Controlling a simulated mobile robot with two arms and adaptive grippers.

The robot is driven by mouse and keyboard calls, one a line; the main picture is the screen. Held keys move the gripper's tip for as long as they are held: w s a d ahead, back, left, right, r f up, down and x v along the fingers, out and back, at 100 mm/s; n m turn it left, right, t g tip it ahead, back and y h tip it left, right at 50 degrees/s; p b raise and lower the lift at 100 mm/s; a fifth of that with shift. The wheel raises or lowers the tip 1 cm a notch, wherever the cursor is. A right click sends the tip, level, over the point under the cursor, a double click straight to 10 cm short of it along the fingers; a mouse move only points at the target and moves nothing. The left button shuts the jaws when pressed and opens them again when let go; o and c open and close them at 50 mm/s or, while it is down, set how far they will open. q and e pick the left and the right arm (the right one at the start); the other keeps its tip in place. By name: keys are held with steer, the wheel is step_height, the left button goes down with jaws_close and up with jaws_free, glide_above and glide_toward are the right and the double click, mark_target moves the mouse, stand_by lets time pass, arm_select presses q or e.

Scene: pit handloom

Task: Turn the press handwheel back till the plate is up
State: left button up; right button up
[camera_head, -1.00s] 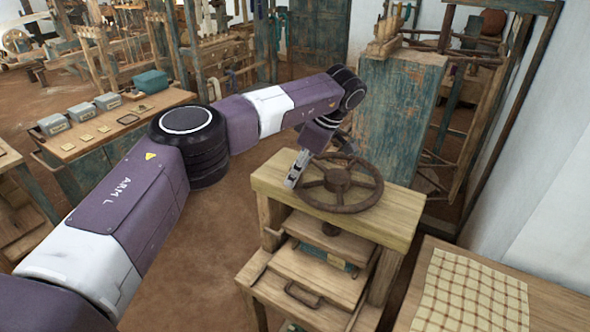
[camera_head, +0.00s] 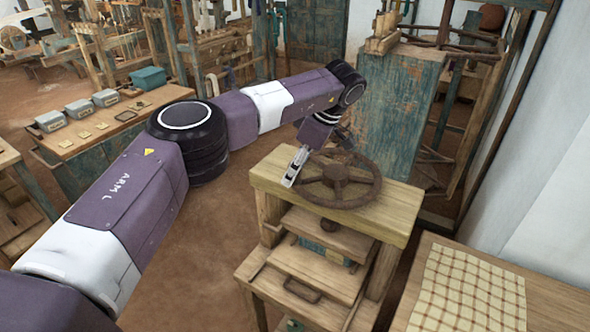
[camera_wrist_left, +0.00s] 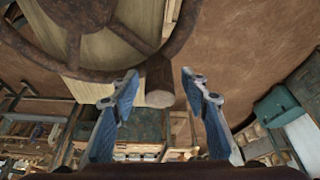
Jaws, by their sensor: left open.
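The press handwheel (camera_head: 337,176) is a rusty brown spoked wheel lying flat above the wooden top beam (camera_head: 395,215) of the press. The press plate (camera_head: 328,234) is a wooden board below the beam, with a gap under it that shows something bluish-green. My left gripper (camera_head: 293,178) is at the left edge of the wheel, pointing down. In the left wrist view its two fingers (camera_wrist_left: 158,85) are apart, and the wheel's handle knob (camera_wrist_left: 159,84) lies between them without visible contact on either side. The wheel rim (camera_wrist_left: 95,74) shows at the upper left there. My right gripper is not in view.
A table (camera_head: 545,310) with a checked cloth (camera_head: 468,290) stands right of the press. A tall worn blue-green post (camera_head: 385,115) stands behind it. A bench (camera_head: 60,150) with grey boxes is at the left. Bare floor (camera_head: 190,260) lies left of the press.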

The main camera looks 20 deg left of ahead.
arm_select(q)
steer(key=v, duration=1.2)
